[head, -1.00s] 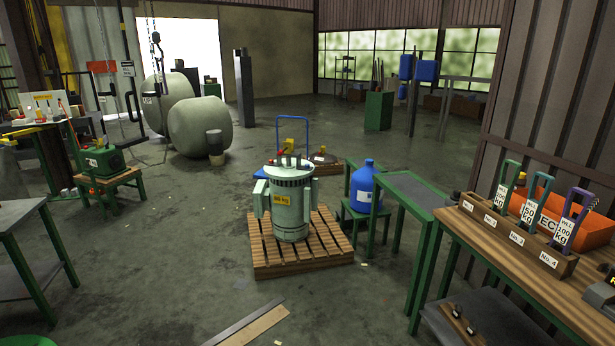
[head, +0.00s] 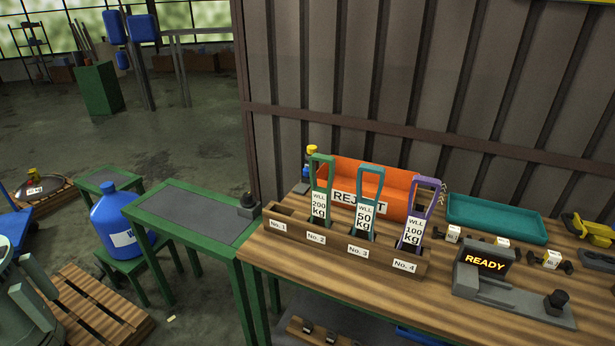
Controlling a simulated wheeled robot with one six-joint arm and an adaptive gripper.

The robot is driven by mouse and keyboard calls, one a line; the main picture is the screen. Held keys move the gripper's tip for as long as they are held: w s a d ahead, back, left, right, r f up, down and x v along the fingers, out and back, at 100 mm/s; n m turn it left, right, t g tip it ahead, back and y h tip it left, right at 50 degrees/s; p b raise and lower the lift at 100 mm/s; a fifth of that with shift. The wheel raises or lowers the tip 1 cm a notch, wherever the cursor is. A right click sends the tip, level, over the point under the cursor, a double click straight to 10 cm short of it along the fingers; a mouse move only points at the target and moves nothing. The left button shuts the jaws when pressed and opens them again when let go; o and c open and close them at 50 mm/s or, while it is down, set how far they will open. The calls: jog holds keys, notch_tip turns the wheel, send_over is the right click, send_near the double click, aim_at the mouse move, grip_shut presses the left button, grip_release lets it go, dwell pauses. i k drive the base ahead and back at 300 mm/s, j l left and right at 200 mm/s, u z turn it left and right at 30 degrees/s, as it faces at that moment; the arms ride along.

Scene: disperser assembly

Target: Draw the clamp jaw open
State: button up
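A grey bench device (head: 468,284) stands on the wooden workbench at the right of the head view. Its dark display (head: 486,262) reads READY in yellow. A low grey bed runs from it toward the lower right, with a black knob (head: 556,299) at that end. This looks like the clamp, but I cannot tell which part is the jaw or how far open it is. My gripper is not in view.
A wooden rack (head: 330,243) holds green, teal and purple tagged lifting pieces in slots 2 to 4; slot 1 is empty. Behind are an orange REJECT bin (head: 385,190) and a teal tray (head: 497,219). A yellow tool (head: 590,229) lies at right. Green tables (head: 190,215) stand left.

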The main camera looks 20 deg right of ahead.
aim_at(305, 178)
jog(key=i+j+z, duration=0.25)
jog(key=j, duration=0.25)
jog(key=i+j+z, duration=0.15)
jog(key=j, duration=0.9)
jog(key=u, duration=0.05)
